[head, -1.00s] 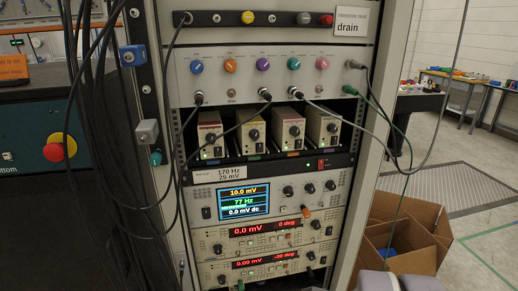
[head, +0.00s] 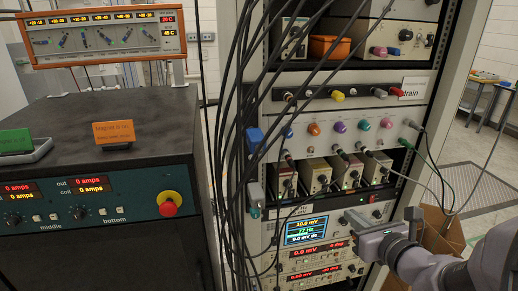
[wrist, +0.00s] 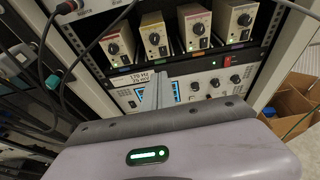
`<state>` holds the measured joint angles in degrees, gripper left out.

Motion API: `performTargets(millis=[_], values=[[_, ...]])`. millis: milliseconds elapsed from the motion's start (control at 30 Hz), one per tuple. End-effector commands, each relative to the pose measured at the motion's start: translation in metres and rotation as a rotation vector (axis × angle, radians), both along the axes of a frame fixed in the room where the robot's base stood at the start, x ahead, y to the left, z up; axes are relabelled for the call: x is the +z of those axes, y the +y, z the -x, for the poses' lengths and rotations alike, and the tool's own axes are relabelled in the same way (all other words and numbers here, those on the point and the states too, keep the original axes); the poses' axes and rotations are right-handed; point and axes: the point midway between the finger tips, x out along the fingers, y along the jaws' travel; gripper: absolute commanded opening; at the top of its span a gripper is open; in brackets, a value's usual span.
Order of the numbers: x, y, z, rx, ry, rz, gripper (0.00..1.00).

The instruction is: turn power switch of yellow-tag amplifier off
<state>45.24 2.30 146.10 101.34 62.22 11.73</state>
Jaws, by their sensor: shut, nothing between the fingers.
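Several small beige amplifier boxes with black knobs stand in a row on a rack shelf; in the wrist view I see the leftmost (wrist: 116,46), the second (wrist: 155,36), the third (wrist: 197,29) and the rightmost (wrist: 235,20). They also show in the head view (head: 315,177). Small coloured tags sit along the shelf edge below them, but I cannot clearly tell which is yellow. The power switches are too small to read. My gripper (wrist: 166,84) is shut and empty, in front of the instrument below the shelf and apart from the amplifiers. It also shows in the head view (head: 347,220).
A display instrument (head: 306,230) and red-digit units sit below the amplifiers. Above is a panel with coloured knobs (head: 338,127). Black cables hang at the rack's left, and leads cross near the amplifiers. A cardboard box (wrist: 290,108) stands right of the rack.

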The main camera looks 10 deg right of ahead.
Motion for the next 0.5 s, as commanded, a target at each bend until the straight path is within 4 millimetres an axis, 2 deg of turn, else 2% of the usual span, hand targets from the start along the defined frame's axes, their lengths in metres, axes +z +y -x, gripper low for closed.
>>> performTargets(millis=[67,333,500], values=[[0.0,-0.006,0.0,-0.022,-0.003,-0.014,0.0],[-0.002,-0.005,-0.001,-0.02,-0.004,-0.012,0.0],[-0.011,-0.003,-0.022,-0.014,-0.003,-0.012,0.0]])
